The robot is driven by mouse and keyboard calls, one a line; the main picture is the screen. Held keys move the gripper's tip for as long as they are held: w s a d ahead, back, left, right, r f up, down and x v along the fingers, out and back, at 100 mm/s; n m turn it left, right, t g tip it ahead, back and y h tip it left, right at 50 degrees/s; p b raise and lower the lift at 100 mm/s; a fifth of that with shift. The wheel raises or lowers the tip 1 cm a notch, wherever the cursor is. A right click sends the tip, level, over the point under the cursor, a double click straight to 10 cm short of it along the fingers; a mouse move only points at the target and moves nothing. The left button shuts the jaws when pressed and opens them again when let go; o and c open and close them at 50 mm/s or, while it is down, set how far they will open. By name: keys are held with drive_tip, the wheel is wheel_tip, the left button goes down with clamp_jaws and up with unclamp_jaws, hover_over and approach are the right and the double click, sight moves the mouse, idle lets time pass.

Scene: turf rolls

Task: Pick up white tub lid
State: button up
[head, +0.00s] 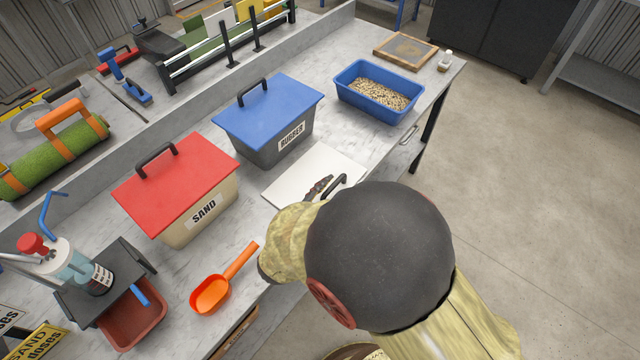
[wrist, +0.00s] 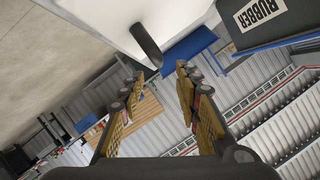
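The white tub lid (head: 304,172) is a flat rectangular plate with a black bar handle (head: 336,186). It appears to lie flat on the bench near the front edge, right of the sand tub; my arm hides its near part. My gripper (head: 319,188) is just beside the handle in the head view. In the wrist view the lid (wrist: 95,12) fills the top, and the handle (wrist: 147,46) points down just ahead of the gap between the fingertips. My gripper (wrist: 160,78) is open there with nothing between its fingers; contact with the handle cannot be told.
The sand tub with a red lid (head: 175,181) and the rubber tub with a blue lid (head: 269,107) stand behind and left. An orange scoop (head: 211,293) lies near the front edge. A blue tray of granules (head: 379,93) is at the back right.

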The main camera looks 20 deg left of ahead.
sight(336, 185)
drive_tip(key=b+x, duration=0.1)
drive_tip(key=x, duration=0.1)
drive_tip(key=f+b+x, duration=0.1)
drive_tip(key=x, duration=0.1)
drive_tip(key=shift+w, duration=0.15)
drive_tip(key=shift+w+f, duration=0.1)
drive_tip(key=shift+w, duration=0.3)
drive_tip(key=c, duration=0.4)
clamp_jaws()
